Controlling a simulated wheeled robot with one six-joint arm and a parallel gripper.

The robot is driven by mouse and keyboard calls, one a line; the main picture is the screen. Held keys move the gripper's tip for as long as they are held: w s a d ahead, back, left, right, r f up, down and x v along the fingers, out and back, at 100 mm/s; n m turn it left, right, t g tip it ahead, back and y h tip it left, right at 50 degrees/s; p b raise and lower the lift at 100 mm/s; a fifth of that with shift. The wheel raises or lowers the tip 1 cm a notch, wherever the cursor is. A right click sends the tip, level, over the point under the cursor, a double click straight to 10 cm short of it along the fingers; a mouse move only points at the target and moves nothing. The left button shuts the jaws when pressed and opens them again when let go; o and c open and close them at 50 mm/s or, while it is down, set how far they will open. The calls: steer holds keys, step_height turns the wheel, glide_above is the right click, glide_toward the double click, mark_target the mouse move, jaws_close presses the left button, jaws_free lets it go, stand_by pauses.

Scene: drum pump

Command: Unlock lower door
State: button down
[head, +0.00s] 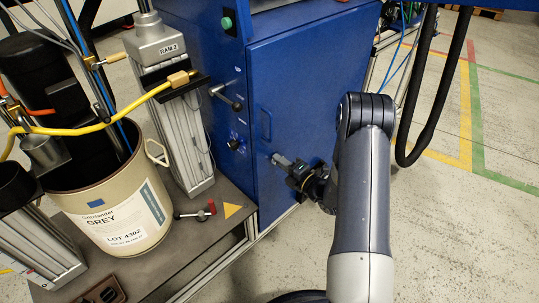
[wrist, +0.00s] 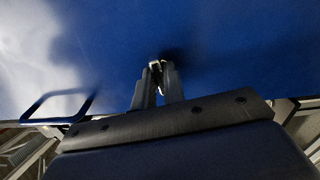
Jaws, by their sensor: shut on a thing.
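The blue lower door (head: 312,95) of the cabinet fills the middle of the head view and appears closed. Its bar handle (head: 265,122) also shows in the wrist view (wrist: 62,108), left of the fingers. My gripper (head: 280,160) is at the door's face, low and a little right of the handle. In the wrist view, my gripper (wrist: 158,85) is shut on a small pale metal piece (wrist: 156,66) at the door surface. Whether this piece is a key or a fixed lock part cannot be told. In the head view the fingers hide it.
Left of the door are a black knob (head: 234,144) and a lever (head: 226,96). Black hoses (head: 418,95) hang at right. The floor (head: 460,230) at right is clear.

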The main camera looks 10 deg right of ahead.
stand_by(0.3)
steer(key=shift+m+p, duration=0.55)
steer(key=shift+m, duration=0.55)
steer(key=c, duration=1.3)
jaws_free()
steer(key=shift+v, duration=4.6)
steer(key=shift+w+a, duration=0.1)
steer(key=x, duration=0.8)
steer(key=shift+w+a, duration=0.1)
steer(key=shift+w, duration=0.1)
